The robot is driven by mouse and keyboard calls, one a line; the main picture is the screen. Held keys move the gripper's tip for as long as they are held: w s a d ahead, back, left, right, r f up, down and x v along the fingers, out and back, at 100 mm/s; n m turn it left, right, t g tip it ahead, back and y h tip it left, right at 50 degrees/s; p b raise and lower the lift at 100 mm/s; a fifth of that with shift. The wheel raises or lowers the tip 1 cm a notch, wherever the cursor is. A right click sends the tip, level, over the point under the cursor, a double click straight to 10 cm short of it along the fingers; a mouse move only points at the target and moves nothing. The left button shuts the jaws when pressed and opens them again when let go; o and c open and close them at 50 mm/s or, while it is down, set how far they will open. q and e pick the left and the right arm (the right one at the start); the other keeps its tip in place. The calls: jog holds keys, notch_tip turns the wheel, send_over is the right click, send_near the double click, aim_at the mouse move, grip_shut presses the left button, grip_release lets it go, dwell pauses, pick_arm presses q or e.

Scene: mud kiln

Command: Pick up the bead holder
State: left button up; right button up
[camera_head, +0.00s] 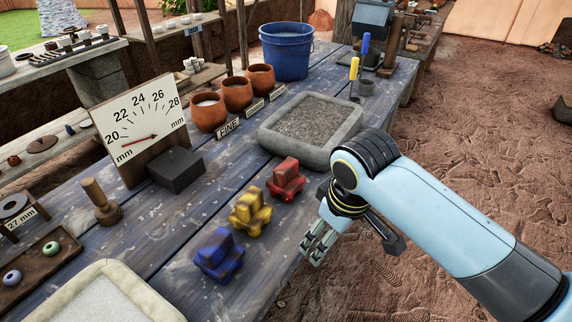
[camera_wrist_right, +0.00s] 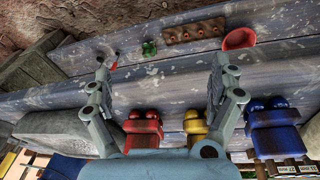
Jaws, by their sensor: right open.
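No label marks the bead holder, so I cannot tell for certain which thing it is. A dark wooden tray (camera_head: 50,252) with a few coloured beads lies at the lower left in the head view. In the right wrist view a brown bar (camera_wrist_right: 195,32) with several round hollows or knobs lies on blue planks. My right gripper (camera_head: 356,240) is open and empty, beside the table's right edge in the head view. Its two spread fingers (camera_wrist_right: 163,65) show in the wrist view, with nothing between them. My left gripper is not in view.
Red (camera_head: 287,180), yellow (camera_head: 249,212) and blue (camera_head: 219,254) blocky pieces stand in a row on the blue table (camera_head: 170,235). Beyond them are a grey sand basin (camera_head: 347,148), clay pots (camera_head: 237,93) and a blue bucket (camera_head: 287,52). A dial board (camera_head: 140,118) stands left.

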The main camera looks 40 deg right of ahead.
notch_tip(320, 180, up, 7)
jog(key=w+p, duration=0.2)
jog(key=w, duration=0.1)
notch_tip(320, 180, up, 4)
jog(key=r+n+g, duration=0.1)
jog(key=n+g, duration=0.1)
send_over(286, 165)
jog(key=s, duration=0.2)
jog(key=shift+w+a+f+y, duration=0.2)
jog(key=shift+w+f+y, duration=0.05)
jog(key=shift+y, duration=0.15)
jog(key=shift+w, duration=0.35)
notch_tip(286, 165, down, 5)
jog(key=shift+r, duration=0.15)
jog(key=f, duration=0.3)
jog(key=w+f, duration=0.1)
jog(key=f, duration=0.1)
jog(key=shift+d+f, duration=0.2)
jog(key=shift+f, duration=0.1)
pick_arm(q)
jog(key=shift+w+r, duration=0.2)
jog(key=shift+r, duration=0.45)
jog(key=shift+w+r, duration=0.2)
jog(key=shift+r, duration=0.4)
pick_arm(e)
jog(key=c, duration=1.4)
